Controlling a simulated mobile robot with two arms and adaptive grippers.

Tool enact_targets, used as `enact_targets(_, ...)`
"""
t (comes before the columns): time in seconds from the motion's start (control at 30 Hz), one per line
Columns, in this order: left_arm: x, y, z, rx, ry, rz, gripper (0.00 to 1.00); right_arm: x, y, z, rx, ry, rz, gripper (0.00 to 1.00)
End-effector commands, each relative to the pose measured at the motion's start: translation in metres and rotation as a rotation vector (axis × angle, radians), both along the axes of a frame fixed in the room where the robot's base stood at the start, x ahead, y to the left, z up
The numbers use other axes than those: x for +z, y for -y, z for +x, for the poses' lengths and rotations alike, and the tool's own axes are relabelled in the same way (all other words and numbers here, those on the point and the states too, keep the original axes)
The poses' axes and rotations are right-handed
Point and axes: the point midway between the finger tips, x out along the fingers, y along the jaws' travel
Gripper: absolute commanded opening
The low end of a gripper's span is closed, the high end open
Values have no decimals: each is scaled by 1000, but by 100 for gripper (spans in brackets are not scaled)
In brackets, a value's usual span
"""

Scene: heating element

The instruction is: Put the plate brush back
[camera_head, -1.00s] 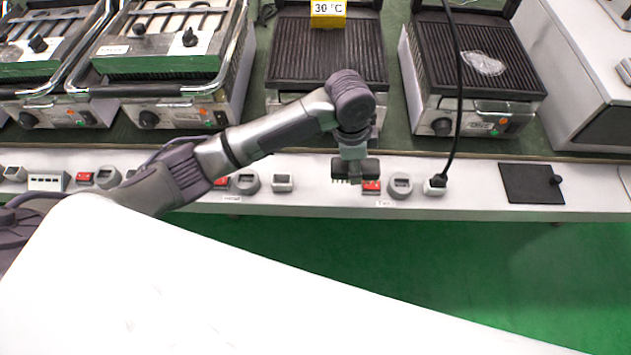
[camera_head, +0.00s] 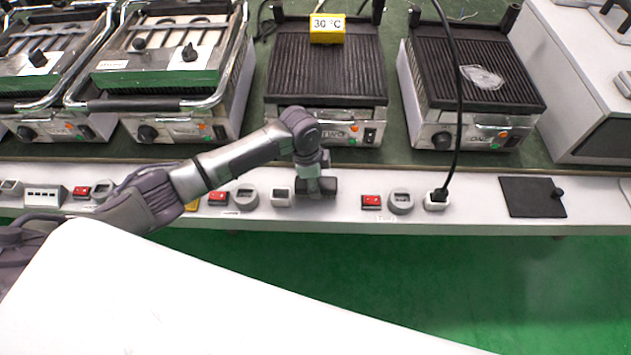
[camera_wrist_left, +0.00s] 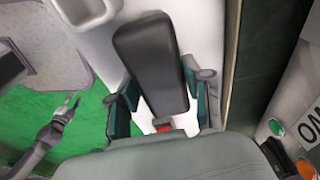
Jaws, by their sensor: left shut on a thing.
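The plate brush, a dark block, is in my left gripper (camera_head: 313,176), above the white front ledge. In the head view the brush (camera_head: 317,188) is partly covered by the gripper. In the left wrist view the dark brush (camera_wrist_left: 150,65) lies between the two fingers of my left gripper (camera_wrist_left: 163,100), which is shut on it. The brush's bristles are hidden now. A grey arm end, seemingly my right gripper (camera_wrist_left: 68,108), shows small over the green floor in the left wrist view. I cannot tell whether its fingers are open.
The white ledge (camera_head: 340,212) carries red switches (camera_head: 371,201), grey round fittings and a socket with a black cable (camera_head: 436,199). A flat black plate (camera_head: 532,197) lies at the right. Grills (camera_head: 325,70) stand behind, one with a yellow 30 °C block (camera_head: 327,28).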

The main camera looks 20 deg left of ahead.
Motion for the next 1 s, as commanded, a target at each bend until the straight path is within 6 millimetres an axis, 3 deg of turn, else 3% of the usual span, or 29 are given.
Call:
enact_targets(0.27, -1, 0, 1, 0, 1, -1, 22, -1, 0, -2, 0, -3, -1, 40)
enact_targets(0.3, -2, 0, 0, 0, 1, 0, 51, -1, 0, -2, 0, -3, -1, 40)
enact_targets(0.47, -1, 0, 1, 0, 1, 0, 75, 0, 0, -2, 0, -3, -1, 40)
enact_targets(0.77, 0, 0, 1, -1, 2, 1, 75, 0, 1, -2, 0, -4, -2, 40)
enact_targets(0.87, 8, -1, 1, -1, 3, 0, 75, 2, 2, -2, 1, -3, -3, 40)
enact_targets(1.0, 32, -5, 1, -1, 6, 1, 75, 6, 3, -2, 1, -3, -3, 40)
